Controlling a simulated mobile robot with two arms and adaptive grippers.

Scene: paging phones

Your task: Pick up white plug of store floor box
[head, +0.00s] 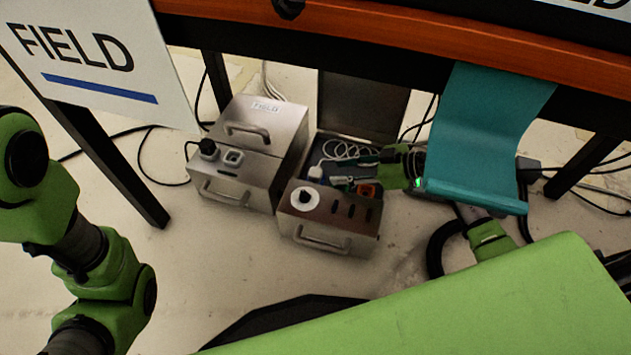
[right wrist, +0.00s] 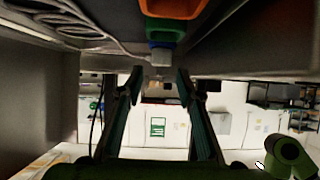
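The open metal floor box (head: 335,228) stands on the floor with its lid raised; I see no readable label on it. The white plug (head: 316,172) is inside it, on a coiled white cable (head: 348,150). In the right wrist view the plug (right wrist: 161,56) looks pale grey, just beyond my fingertips, with the cable (right wrist: 70,18) running to it from the left. My right gripper (right wrist: 158,75) is open and empty, its fingers spread to either side below the plug. In the head view it (head: 347,176) reaches into the box from the right. My left gripper is out of view.
A closed box labelled FIELD (head: 240,185) stands close on the left. An orange socket (head: 367,190) and a white round part (head: 305,198) are on the open box. A teal cloth (head: 485,130) hangs from the table edge (head: 430,35) over my right arm. Black cables lie around.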

